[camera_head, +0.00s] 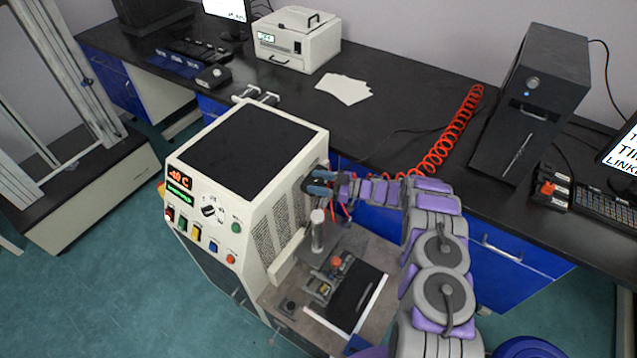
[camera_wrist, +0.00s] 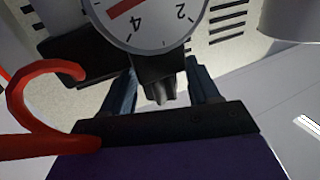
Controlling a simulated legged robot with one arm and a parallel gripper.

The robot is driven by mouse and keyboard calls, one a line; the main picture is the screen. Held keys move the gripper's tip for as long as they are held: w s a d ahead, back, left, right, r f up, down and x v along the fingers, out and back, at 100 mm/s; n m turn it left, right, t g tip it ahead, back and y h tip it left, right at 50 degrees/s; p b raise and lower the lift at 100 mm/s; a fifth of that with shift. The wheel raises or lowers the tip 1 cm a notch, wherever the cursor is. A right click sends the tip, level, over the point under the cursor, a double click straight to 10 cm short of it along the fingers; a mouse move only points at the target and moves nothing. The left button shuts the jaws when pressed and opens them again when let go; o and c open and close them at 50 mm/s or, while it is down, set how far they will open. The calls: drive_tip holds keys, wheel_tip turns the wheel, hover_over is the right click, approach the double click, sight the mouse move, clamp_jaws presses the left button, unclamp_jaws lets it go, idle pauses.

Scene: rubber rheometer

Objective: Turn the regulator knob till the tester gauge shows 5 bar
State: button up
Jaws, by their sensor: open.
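The tester gauge (camera_wrist: 160,28) shows at the top of the wrist view as a white dial, cut off by the frame. Its figures 2 and 4 are readable and look turned over. Part of a red needle lies beside the 4; its exact reading cannot be told. The dark regulator knob (camera_wrist: 158,88) sits just below the dial, between the two fingers of my gripper (camera_wrist: 162,92). The fingers are open, one on each side of it; contact cannot be made out. In the head view my gripper (camera_head: 318,186) is at the machine's right side, hiding gauge and knob.
The white tester (camera_head: 215,232) has a front panel with a red display and several buttons. A metal post (camera_head: 318,232) stands below my gripper. A red coiled hose (camera_head: 448,135) runs from the bench to this area; a red hose (camera_wrist: 40,140) also fills the wrist view's left.

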drive_tip(key=c, duration=0.9)
drive_tip(key=shift+r+m+t+p, duration=0.2)
drive_tip(key=shift+m+t+p, duration=0.35)
drive_tip(key=shift+p, duration=0.25)
drive_tip(key=shift+c, duration=0.2)
drive_tip(key=shift+f+m+t+h+p, duration=0.1)
drive_tip(key=shift+m+t+h+p, duration=0.35)
drive_tip(key=shift+t, duration=0.3)
drive_tip(key=o, duration=0.9)
drive_tip(key=shift+o, duration=0.2)
drive_tip(key=shift+f, duration=0.1)
